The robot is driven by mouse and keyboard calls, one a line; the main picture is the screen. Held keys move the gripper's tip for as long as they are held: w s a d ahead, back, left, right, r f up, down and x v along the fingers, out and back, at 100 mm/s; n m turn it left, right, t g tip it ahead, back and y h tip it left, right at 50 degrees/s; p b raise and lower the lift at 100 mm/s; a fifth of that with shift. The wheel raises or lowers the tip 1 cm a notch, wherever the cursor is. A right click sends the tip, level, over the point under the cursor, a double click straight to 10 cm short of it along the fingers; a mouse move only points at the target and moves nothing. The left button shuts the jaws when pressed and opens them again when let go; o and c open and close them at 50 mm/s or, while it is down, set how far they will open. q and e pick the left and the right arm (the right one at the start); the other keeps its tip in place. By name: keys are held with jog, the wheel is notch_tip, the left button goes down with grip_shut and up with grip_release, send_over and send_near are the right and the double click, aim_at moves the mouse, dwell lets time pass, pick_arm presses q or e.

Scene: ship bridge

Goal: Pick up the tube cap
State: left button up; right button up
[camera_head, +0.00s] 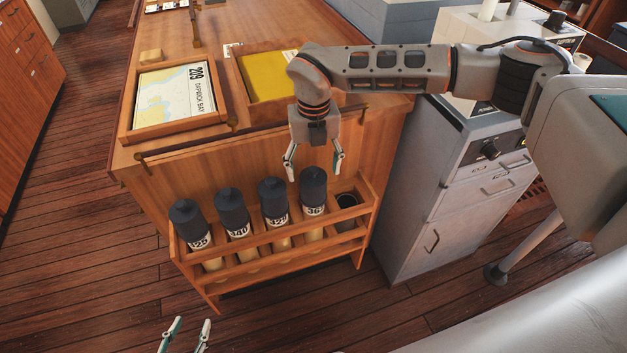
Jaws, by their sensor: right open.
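Several chart tubes with dark caps stand in a wooden rack (277,242) on the desk's front.
The wooden desk (207,33) above carries a framed chart (172,97) and a tray with a yellow item (268,77). A grey cabinet (433,190) stands right of the rack. The plank floor at left is clear.

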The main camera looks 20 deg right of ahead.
aim_at(313, 179)
jog(key=shift+f, duration=1.8)
jog(key=c, duration=1.3)
jog(key=shift+r, duration=0.1)
